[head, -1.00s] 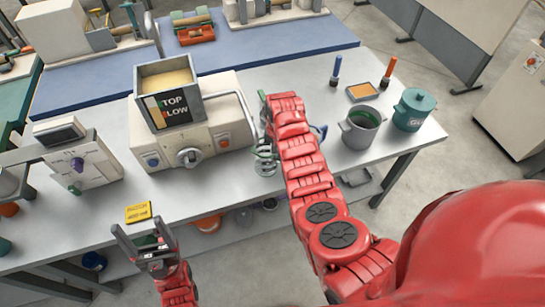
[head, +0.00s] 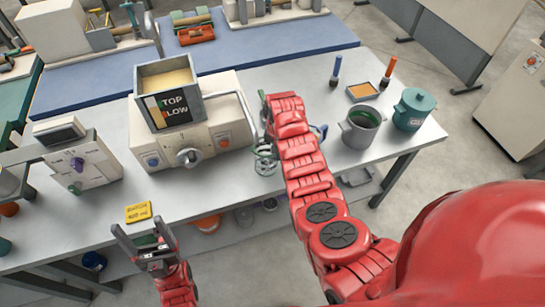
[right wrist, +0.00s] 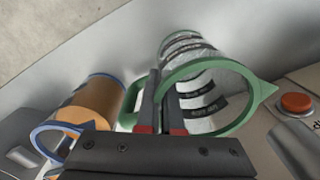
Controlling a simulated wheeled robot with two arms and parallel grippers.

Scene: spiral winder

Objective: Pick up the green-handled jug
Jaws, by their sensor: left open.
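The green-handled jug (head: 265,164) is clear, with a green rim, and stands near the table's front edge, just right of the cream machine. My right arm partly covers it in the head view. In the right wrist view the jug (right wrist: 208,98) shows dark printed bands, and its green handle (right wrist: 129,104) is on the left. My right gripper (right wrist: 161,78) has its two fingers close together at the handle and rim. Whether they are clamped on the handle is hidden. My left gripper (head: 138,230) is open and empty, at the table's front edge by a yellow label.
A blue-handled jug with orange contents (right wrist: 98,97) stands close beside the green one. The cream machine with its hopper (head: 190,130) is to the left. A grey pot (head: 358,137) and a teal lidded pot (head: 413,110) stand at the right.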

